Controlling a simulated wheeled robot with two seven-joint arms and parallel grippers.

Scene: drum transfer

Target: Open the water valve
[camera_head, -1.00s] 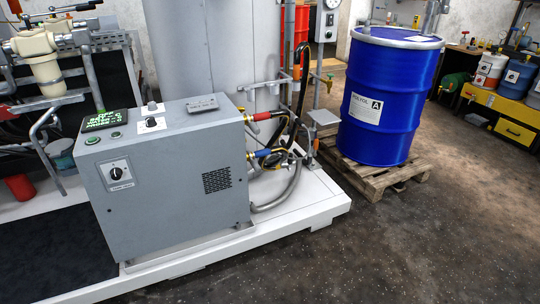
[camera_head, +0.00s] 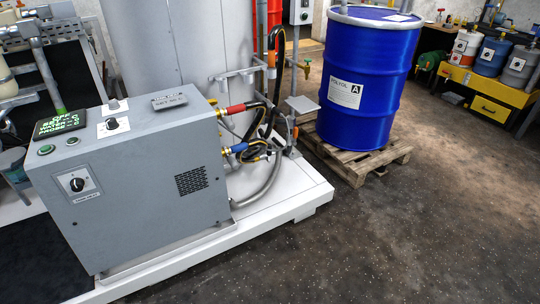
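A red-sleeved hose fitting (camera_head: 237,109) and a blue-sleeved hose fitting (camera_head: 238,148) join the right side of the grey control cabinet (camera_head: 130,195) through yellow metal connectors. I cannot tell which of these parts is the water valve, or whether any valve is open or shut.
The cabinet stands on a white platform (camera_head: 300,198) with a raised edge. A blue drum (camera_head: 367,75) stands upright on a wooden pallet (camera_head: 352,169). A yellow bench (camera_head: 488,88) with several small containers is at the back right. The dark floor at lower right is clear.

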